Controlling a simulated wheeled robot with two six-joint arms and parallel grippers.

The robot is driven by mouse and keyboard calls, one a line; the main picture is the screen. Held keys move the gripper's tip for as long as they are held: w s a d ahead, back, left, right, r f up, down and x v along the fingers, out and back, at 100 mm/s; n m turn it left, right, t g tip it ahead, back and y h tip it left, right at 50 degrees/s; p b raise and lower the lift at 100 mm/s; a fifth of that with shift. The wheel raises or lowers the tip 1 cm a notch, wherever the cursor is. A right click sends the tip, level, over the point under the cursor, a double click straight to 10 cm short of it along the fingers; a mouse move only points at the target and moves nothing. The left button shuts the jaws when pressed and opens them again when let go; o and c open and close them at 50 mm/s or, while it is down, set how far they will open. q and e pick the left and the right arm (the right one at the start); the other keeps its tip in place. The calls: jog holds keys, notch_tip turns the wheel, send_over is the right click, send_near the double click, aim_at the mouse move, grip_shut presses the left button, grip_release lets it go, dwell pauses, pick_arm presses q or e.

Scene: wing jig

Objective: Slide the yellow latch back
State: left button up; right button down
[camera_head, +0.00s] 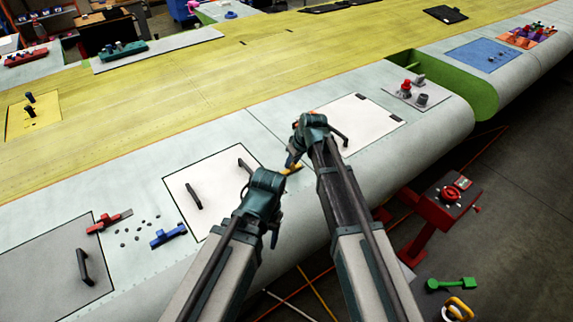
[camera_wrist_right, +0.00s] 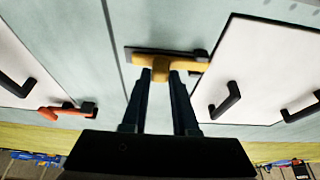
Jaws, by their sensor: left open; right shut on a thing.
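The yellow latch (camera_head: 291,169) shows partly in the head view, on the pale wing skin near its front edge, between the two white panels. In the right wrist view the yellow latch (camera_wrist_right: 190,66) lies along a dark track (camera_wrist_right: 140,50). My right gripper (camera_wrist_right: 163,74) is shut on the latch's middle stub, with one finger on each side. In the head view my right gripper (camera_head: 294,155) comes down at the latch and its wrist hides part of it. My left gripper (camera_head: 262,172) is open and empty, just left of the latch, above the left white panel's edge.
The left white panel (camera_head: 205,170) and right white panel (camera_head: 355,115) have black handles. An orange-red latch (camera_wrist_right: 62,110) sits left of the yellow one in the wrist view. Red (camera_head: 108,221) and blue (camera_head: 168,236) clamps lie at left. A red stand (camera_head: 440,208) is off the front edge.

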jog(key=shift+w+d, duration=0.4)
jog(key=shift+d, duration=0.15)
pick_arm(q)
jog(key=shift+a, duration=0.1)
pick_arm(e)
jog(key=c, duration=1.1)
grip_release()
jog(key=shift+c, duration=0.2)
jog(key=o, duration=0.5)
jog(key=shift+d, duration=0.1)
jog(key=shift+c, duration=0.2)
pick_arm(q)
jog(key=shift+r, duration=0.2)
pick_arm(e)
jog(key=shift+s+r, duration=0.1)
jog(key=shift+r, duration=0.05)
